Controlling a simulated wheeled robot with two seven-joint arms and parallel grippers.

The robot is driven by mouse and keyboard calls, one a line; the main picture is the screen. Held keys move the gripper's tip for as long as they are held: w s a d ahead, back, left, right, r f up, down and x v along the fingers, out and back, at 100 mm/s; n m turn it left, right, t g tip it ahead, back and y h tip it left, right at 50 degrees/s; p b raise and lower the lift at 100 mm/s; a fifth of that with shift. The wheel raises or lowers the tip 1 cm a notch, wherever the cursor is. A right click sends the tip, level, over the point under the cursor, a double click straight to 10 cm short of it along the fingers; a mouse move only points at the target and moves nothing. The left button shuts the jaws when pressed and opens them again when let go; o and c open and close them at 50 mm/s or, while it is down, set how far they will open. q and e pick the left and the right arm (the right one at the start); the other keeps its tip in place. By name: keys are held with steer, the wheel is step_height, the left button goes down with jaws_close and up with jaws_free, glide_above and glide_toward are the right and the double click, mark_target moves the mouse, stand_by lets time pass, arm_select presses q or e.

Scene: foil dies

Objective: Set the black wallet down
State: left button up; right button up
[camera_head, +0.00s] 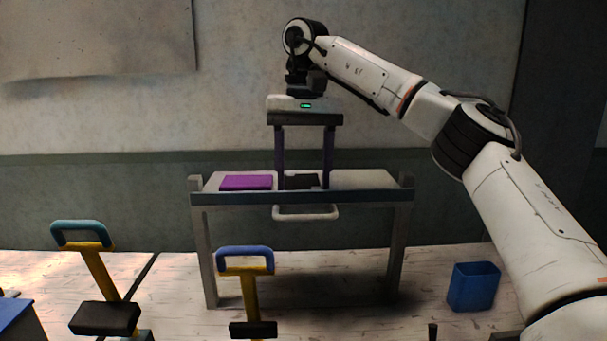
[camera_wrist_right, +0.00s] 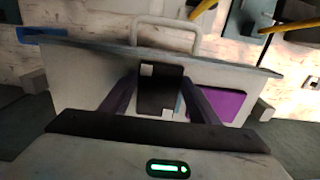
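The black wallet (camera_head: 302,181) lies flat on the top of the raised white rack, in its middle; it also shows in the wrist view (camera_wrist_right: 160,92), with small pale patches on it. My right gripper (camera_head: 304,184) points straight down over the rack. Its two dark purple fingers stand on either side of the wallet, well apart, with what looks like a narrow gap at the wallet's edges; in the wrist view the fingers (camera_wrist_right: 160,78) also flank it. Whether a finger touches the wallet is hard to see. My left gripper is not in view.
The rack (camera_head: 372,179) has a grey front bar, a white handle (camera_head: 306,217) below and bare room on the right. A purple flat item (camera_head: 246,182) lies left of the wallet.

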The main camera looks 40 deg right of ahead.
mark_target(304, 186)
steer(key=o, duration=0.3)
steer(key=shift+o, duration=0.2)
steer(key=shift+r, duration=0.1)
steer(key=shift+r, duration=3.75)
